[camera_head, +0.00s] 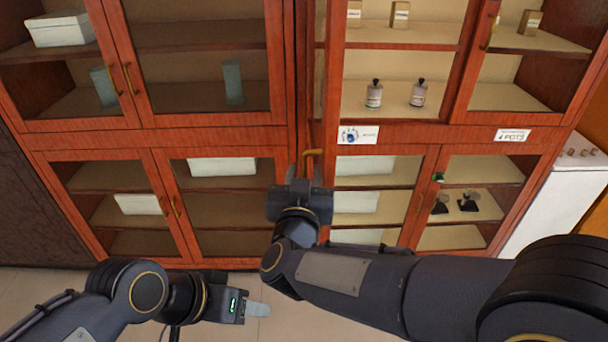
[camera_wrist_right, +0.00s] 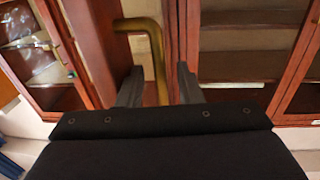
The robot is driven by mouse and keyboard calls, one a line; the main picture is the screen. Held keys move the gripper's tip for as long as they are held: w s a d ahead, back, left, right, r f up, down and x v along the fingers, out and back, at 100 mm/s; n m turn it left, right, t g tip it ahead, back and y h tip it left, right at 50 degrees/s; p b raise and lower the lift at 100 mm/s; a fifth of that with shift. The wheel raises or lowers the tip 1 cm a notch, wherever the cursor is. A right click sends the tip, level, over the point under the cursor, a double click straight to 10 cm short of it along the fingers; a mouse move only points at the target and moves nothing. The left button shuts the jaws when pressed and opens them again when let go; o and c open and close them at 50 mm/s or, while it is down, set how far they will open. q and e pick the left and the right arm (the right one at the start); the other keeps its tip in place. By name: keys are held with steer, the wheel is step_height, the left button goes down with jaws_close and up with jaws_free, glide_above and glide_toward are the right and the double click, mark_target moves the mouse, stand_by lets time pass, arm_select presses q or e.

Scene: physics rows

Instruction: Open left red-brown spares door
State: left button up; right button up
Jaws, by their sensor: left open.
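The left red-brown spares door (camera_head: 319,75) of the right cabinet's upper part appears swung out towards me, almost edge-on. The shelf behind it shows two bottles (camera_head: 374,94) unobstructed. Its brass handle (camera_head: 313,152) is at its near edge; the handle also shows in the right wrist view (camera_wrist_right: 157,60). My right gripper (camera_head: 300,170) is at the handle. In the right wrist view its two fingers (camera_wrist_right: 158,88) stand apart, one on each side of the handle bar, with visible gaps. My left gripper (camera_head: 258,310) is open and empty, low in front of the cabinets.
A picture label (camera_head: 357,135) and a "4 POTS" label (camera_head: 512,135) are on the right cabinet's middle rail. The left cabinet (camera_head: 75,140) has shut glass doors. A white unit (camera_head: 550,200) stands at the right. Bare floor (camera_head: 240,285) lies in front.

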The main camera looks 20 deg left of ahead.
steer(key=shift+s+f, duration=0.15)
steer(key=shift+s, duration=0.3)
steer(key=b+v, duration=0.2)
steer(key=v, duration=0.5)
steer(key=shift+d, duration=0.15)
steer(key=shift+w, duration=0.1)
